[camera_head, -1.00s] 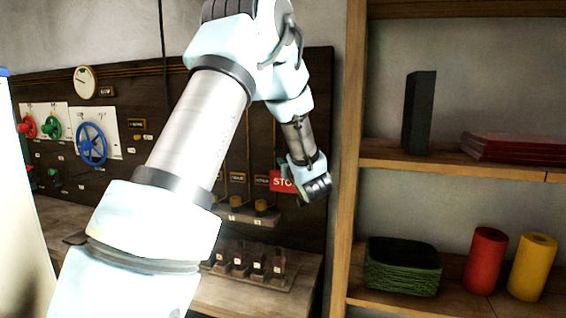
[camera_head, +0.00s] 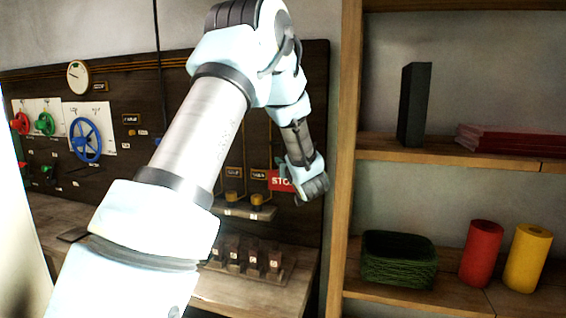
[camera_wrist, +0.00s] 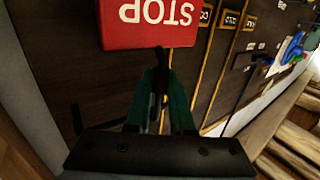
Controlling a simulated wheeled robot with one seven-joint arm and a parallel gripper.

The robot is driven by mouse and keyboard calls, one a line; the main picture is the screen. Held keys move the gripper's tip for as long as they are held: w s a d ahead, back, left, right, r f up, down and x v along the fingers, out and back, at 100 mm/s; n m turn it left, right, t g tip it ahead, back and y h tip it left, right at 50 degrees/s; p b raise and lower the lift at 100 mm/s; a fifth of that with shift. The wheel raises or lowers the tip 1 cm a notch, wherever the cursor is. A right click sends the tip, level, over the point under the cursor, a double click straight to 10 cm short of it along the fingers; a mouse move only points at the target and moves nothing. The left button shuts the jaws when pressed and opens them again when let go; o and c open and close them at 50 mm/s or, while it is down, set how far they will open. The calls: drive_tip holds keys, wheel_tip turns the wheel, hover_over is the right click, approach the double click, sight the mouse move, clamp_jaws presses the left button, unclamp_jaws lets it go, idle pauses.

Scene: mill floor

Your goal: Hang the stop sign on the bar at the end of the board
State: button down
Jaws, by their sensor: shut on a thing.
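The red stop sign (camera_head: 280,180) with white letters is in front of the right end of the dark board (camera_head: 318,120). My gripper (camera_head: 292,174) is beside the sign's right edge, and its palm partly covers the sign. In the wrist view the sign (camera_wrist: 150,22) appears upside down at the top, cut off by the frame. The green fingers of my gripper (camera_wrist: 160,85) are closed together at the sign's edge. A small dark peg-like piece (camera_wrist: 76,119) stands near the board's end, left of the fingers; I cannot tell whether it is the bar.
A wooden shelf unit (camera_head: 346,150) stands close to the right of my gripper. The board carries a blue wheel (camera_head: 85,139), a gauge (camera_head: 78,77) and labelled slots. A wooden bench (camera_head: 300,270) with several small dark blocks lies below.

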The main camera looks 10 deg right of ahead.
drive_tip(key=c, duration=0.7)
unclamp_jaws()
drive_tip(key=s+d+b, duration=0.1)
drive_tip(key=s+b, duration=0.4)
drive_tip(key=s, duration=0.5)
drive_tip(key=s+a+f+m+g+h, duration=0.35)
drive_tip(key=s+a+f+g, duration=0.25)
drive_tip(key=a+f+g, duration=0.45)
drive_tip(key=s+a+f+g+y, duration=0.1)
drive_tip(key=s+a+f+g, duration=0.1)
drive_tip(key=s+a, duration=0.5)
drive_tip(key=s+a+f+n+g, duration=0.1)
drive_tip(key=s+a+f+g, duration=0.2)
drive_tip(key=s+a, duration=0.4)
drive_tip(key=shift+s+a+f+g+y, duration=0.35)
drive_tip(key=shift+s+f, duration=0.3)
drive_tip(key=shift+s, duration=0.5)
